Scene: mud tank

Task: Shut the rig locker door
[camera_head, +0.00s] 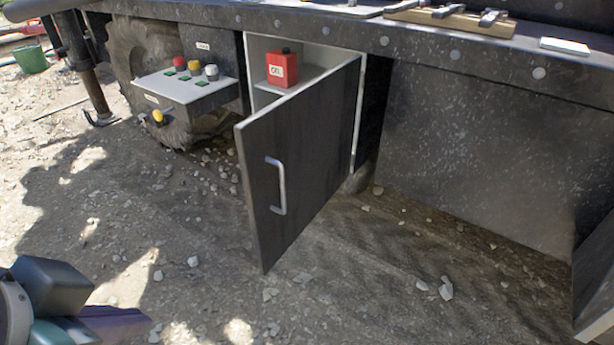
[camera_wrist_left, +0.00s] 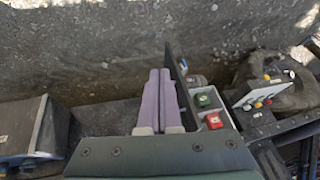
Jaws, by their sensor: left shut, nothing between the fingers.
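The rig locker door (camera_head: 310,150) is a dark panel with a pale handle (camera_head: 276,186) on the face toward me. It stands ajar, hinged at the right of the locker (camera_head: 323,56), its free edge swung out over the ground. A red oil can (camera_head: 282,68) stands inside the locker. My left gripper (camera_head: 118,322) is low at the left corner in the head view, well apart from the door. In the left wrist view its purple fingers (camera_wrist_left: 159,98) are together and empty. A thin dark panel, likely the door (camera_wrist_left: 176,75), shows beyond them. My right gripper is not visible.
A control box (camera_head: 185,88) with coloured buttons juts out left of the locker, before a big wheel (camera_head: 136,52). A bench top with tools (camera_head: 450,20) runs above. The gravel ground before the door is open, with scattered stones.

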